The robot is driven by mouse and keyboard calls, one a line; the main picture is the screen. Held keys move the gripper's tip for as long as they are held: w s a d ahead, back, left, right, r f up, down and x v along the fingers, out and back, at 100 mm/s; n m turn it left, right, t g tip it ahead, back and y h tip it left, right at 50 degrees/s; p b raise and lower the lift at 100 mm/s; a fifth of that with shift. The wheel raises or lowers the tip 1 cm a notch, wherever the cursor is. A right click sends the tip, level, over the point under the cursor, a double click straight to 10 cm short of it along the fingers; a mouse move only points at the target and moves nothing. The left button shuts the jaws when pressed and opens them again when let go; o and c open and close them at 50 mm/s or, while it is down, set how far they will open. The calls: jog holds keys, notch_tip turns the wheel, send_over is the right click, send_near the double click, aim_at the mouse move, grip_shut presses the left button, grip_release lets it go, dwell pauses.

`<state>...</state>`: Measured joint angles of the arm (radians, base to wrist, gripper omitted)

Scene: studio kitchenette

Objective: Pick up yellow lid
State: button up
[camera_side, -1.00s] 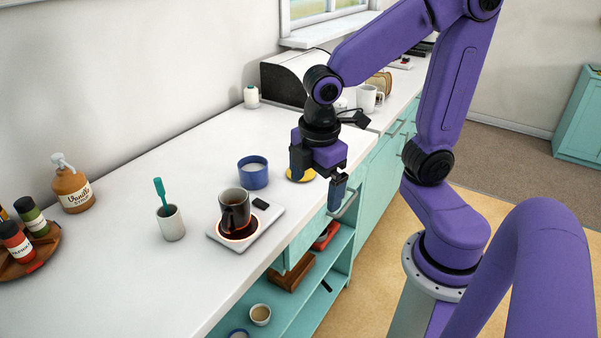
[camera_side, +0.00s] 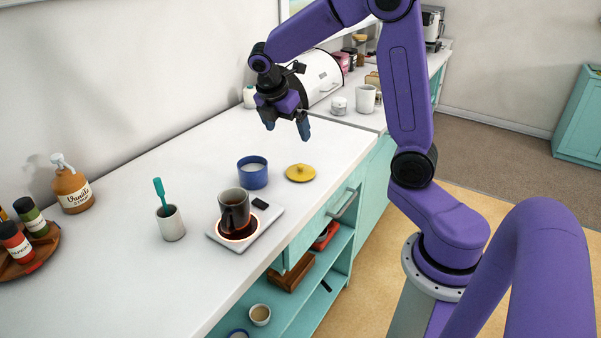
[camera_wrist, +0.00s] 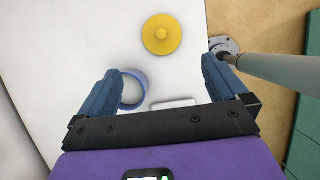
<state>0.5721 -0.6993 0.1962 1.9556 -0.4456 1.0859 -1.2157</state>
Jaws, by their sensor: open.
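The yellow lid (camera_side: 300,173) lies flat on the white counter, with a small round knob on top. It is right of the blue cup (camera_side: 253,172) and near the counter's front edge. In the wrist view the yellow lid (camera_wrist: 162,34) is whole and unhidden, beyond my fingertips. My gripper (camera_side: 288,131) is open and empty, well above the counter, behind the lid and the blue cup in the side view. In the wrist view my gripper's fingers (camera_wrist: 162,80) are spread wide, the left one partly covering the blue cup (camera_wrist: 133,90).
A dark mug (camera_side: 235,212) stands on a warmer plate (camera_side: 214,236). A white canister (camera_side: 338,106) and a mug (camera_side: 365,98) stand at the back. The counter around the lid is clear.

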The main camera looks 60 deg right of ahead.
aim_at(300, 164)
jog(key=x, duration=1.6)
jog(key=shift+s, duration=0.1)
jog(key=c, duration=0.8)
